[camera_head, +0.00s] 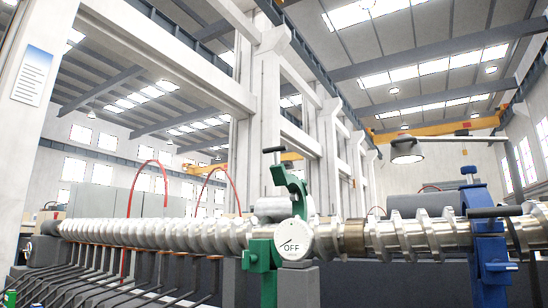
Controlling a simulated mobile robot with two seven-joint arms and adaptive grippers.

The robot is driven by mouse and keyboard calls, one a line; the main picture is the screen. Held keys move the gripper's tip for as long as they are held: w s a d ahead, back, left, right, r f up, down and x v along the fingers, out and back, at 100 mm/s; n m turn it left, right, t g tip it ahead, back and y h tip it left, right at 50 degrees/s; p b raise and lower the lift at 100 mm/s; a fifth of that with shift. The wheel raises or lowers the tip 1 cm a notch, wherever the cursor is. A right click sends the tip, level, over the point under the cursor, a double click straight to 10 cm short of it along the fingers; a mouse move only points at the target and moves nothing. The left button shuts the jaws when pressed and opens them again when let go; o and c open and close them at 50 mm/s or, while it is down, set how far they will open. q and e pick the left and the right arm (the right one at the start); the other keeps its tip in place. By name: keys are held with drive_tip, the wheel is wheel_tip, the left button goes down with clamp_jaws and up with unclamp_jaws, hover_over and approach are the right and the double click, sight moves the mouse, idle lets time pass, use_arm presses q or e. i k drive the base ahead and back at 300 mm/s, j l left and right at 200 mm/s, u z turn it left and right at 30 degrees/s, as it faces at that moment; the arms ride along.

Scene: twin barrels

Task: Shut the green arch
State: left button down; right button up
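The green arch (290,184) is at the middle of the head view. Its curved upper part stands raised and leans up to the left, with a black handle (273,150) at its top. Its green lower part (264,256) stands in front of the silver screw shaft (180,237). The upper part looks swung open, apart from the front of the lower part. A white round dial (293,240) reading "OFF" covers some of the arch and shaft. Neither of my grippers is in view.
A blue arch (488,250) with a black handle (495,212) stands around the shaft at the right. Red hoses (133,190) rise at the left. Several dark bent rods (130,275) run below the shaft.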

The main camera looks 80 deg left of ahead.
sight(297, 190)
drive_tip(key=u, duration=2.45)
